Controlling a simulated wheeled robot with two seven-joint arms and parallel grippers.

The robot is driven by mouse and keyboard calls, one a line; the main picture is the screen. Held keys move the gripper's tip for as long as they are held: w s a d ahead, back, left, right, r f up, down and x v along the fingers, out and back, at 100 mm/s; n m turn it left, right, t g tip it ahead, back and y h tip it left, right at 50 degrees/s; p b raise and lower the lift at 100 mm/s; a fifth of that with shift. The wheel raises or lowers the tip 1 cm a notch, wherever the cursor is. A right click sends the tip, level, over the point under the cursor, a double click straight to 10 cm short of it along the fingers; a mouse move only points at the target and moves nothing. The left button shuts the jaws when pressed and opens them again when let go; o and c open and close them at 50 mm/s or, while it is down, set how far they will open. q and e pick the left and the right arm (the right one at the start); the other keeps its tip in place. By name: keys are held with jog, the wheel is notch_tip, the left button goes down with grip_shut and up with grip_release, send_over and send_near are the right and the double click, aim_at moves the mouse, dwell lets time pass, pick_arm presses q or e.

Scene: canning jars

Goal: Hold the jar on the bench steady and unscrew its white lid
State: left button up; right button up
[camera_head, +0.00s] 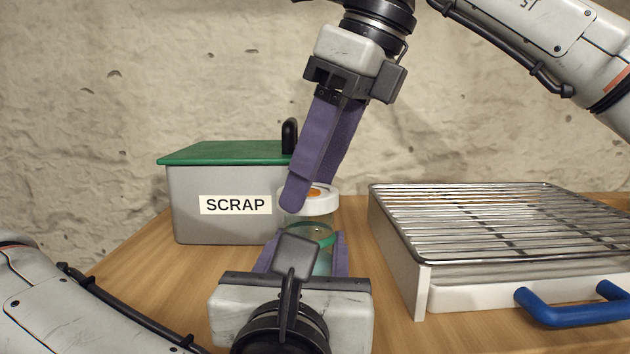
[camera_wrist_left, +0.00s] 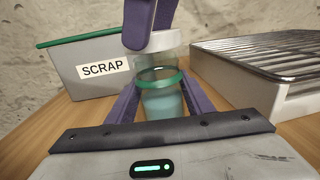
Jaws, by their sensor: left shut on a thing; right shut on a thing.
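The glass jar (camera_head: 322,234) stands upright on the wooden bench, with a green band near its upper part and pale blue-green contents. It also shows in the left wrist view (camera_wrist_left: 162,103). Its white lid (camera_head: 320,200), with an orange spot on top, sits on the jar's mouth. My left gripper (camera_head: 305,250) is shut on the jar's body from the near side, its purple fingers on either side of the glass. My right gripper (camera_head: 310,197) comes down from above and is shut on the white lid. Its fingers hide part of the lid.
A grey bin labelled SCRAP (camera_head: 220,225) with a green lid (camera_head: 225,152) stands close at the left. A wire rack (camera_head: 500,220) over a white tray (camera_head: 480,296) with a blue handle (camera_head: 570,312) stands at the right. Bare bench (camera_head: 375,300) shows between jar and tray.

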aim_at(314, 191)
jog(key=shift+r, duration=0.3)
jog(key=shift+r, duration=1.95)
jog(key=shift+n, duration=0.6)
jog(key=a+f, duration=0.3)
jog(key=a, duration=0.2)
jog(key=s+a+f, duration=0.1)
jog(key=a+f, duration=0.2)
jog(key=a, duration=0.2)
jog(key=s+a+f, duration=0.1)
jog(key=a+f, duration=0.2)
jog(key=a, duration=0.2)
jog(key=shift+s+f, duration=0.15)
jog(key=shift+f, duration=2.8)
jog(key=shift+f, duration=0.1)
